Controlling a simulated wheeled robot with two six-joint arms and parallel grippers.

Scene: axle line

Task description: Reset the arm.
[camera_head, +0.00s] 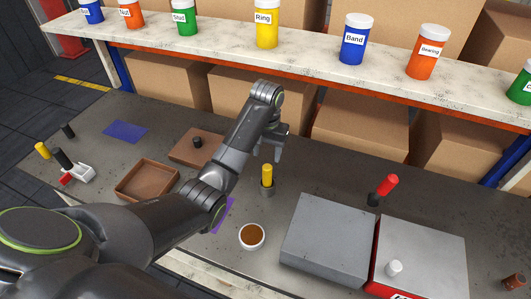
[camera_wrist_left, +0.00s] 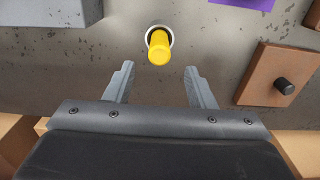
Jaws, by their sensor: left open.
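My left arm reaches in from the left in the head view. Its gripper (camera_head: 270,148) hangs over the table just behind a yellow-topped peg (camera_head: 267,175) that stands upright in a small grey holder (camera_head: 267,189). In the left wrist view the left gripper (camera_wrist_left: 158,80) is open and empty. The yellow peg (camera_wrist_left: 158,48) in its round holder lies ahead of the fingertips, apart from them. My right gripper is not in view.
Nearby are a bowl of brown stuff (camera_head: 252,236), a grey box (camera_head: 328,243), a red-black peg (camera_head: 383,189), a brown tray (camera_head: 147,181) and a wooden block with a black knob (camera_head: 196,146). Labelled jars such as Ring (camera_head: 267,25) line the shelf (camera_head: 310,62) behind.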

